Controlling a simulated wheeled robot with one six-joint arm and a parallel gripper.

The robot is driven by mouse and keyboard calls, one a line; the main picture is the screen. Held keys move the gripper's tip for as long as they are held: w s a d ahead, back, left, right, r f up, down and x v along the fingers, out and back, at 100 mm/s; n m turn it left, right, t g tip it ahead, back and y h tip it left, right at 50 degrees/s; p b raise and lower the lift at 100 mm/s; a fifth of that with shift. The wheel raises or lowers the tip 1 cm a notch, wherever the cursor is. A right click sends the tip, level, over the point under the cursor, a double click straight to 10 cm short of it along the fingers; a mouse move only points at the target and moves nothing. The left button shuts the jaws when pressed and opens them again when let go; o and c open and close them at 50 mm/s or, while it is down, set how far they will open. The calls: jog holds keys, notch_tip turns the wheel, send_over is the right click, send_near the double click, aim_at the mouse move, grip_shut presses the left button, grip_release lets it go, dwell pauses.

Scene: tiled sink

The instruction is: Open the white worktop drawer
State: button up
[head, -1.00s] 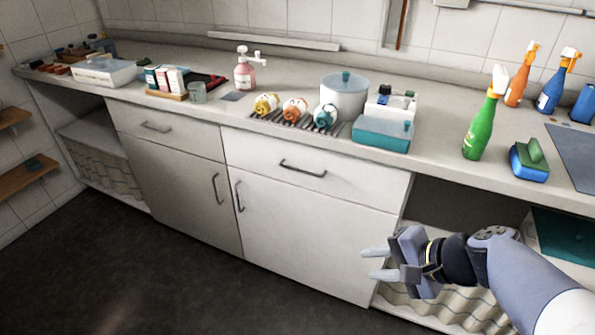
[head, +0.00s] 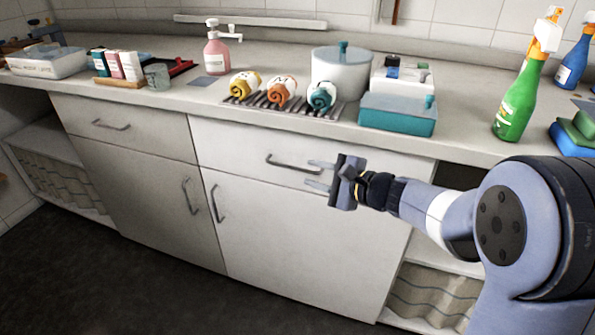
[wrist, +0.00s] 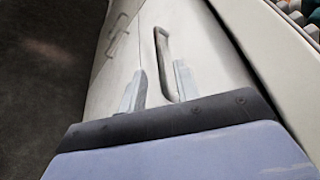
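The white worktop drawer (head: 235,140) is the right one of two drawers under the worktop, and its front looks flush with the cabinet. My gripper (head: 309,174) is open and empty at the right end of this handle. In the wrist view the handle's near part appears between the two fingertips (wrist: 160,68). I cannot tell whether the fingers reach around the bar or stop just in front of it.
A cupboard door (head: 300,240) with a handle lies below the drawer. A second drawer (head: 150,132) is to the left. A teal-and-white box (head: 398,115), rolled towels on a rack, a white pot (head: 338,80) and a green spray bottle (head: 518,105) stand on the worktop. The dark floor in front is clear.

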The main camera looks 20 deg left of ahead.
aim_at(298, 169)
jog(key=shift+b+x, duration=0.3)
jog(key=shift+x, duration=2.45)
jog(key=shift+c, duration=0.4)
grip_shut()
